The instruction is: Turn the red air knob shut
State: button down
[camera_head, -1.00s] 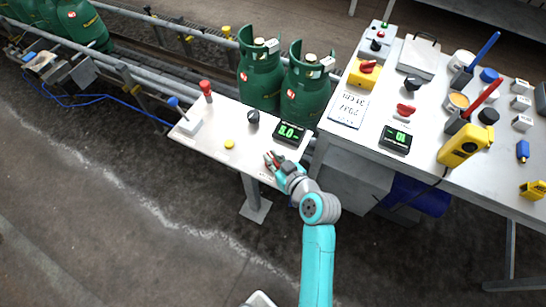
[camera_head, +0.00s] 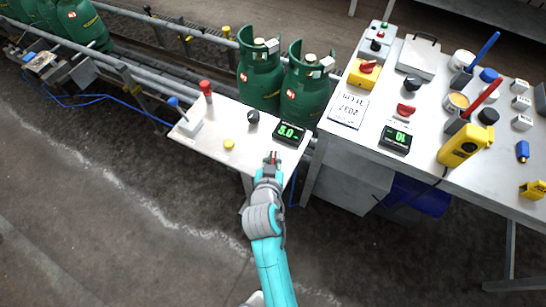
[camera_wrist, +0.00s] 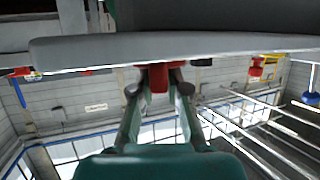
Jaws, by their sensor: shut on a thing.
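The red air knob (camera_wrist: 158,77) sits between my fingertips in the wrist view, below the edge of a grey slab. Both fingers touch its sides. In the head view my gripper (camera_head: 273,157) is at the front right of the small white table (camera_head: 200,155), with a bit of red showing between its tips. It also shows in the wrist view (camera_wrist: 160,92). The fingers hide most of the knob in the head view, so its exact angle cannot be told. A black display (camera_head: 290,133) with green digits, seemingly 5.0, stands just behind.
A black knob (camera_head: 253,117), a yellow button (camera_head: 229,144), a red-topped post (camera_head: 206,88) and a blue-handled part (camera_head: 182,112) stand on the small table. Green gas cylinders (camera_head: 304,88) stand behind it. A larger bench (camera_head: 440,75) with tools lies to the right.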

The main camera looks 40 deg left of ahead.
aim_at(273, 159)
jog(key=shift+m+t+h, duration=0.6)
jog(key=shift+m+h, duration=0.5)
jog(key=shift+h, duration=0.1)
jog(key=shift+f+m+h, duration=0.15)
jog(key=shift+m+h, duration=0.15)
jog(key=c, duration=1.2)
grip_release()
jog(key=shift+o, duration=0.2)
notch_tip(273, 159, up, 10)
jog(key=shift+r, duration=0.1)
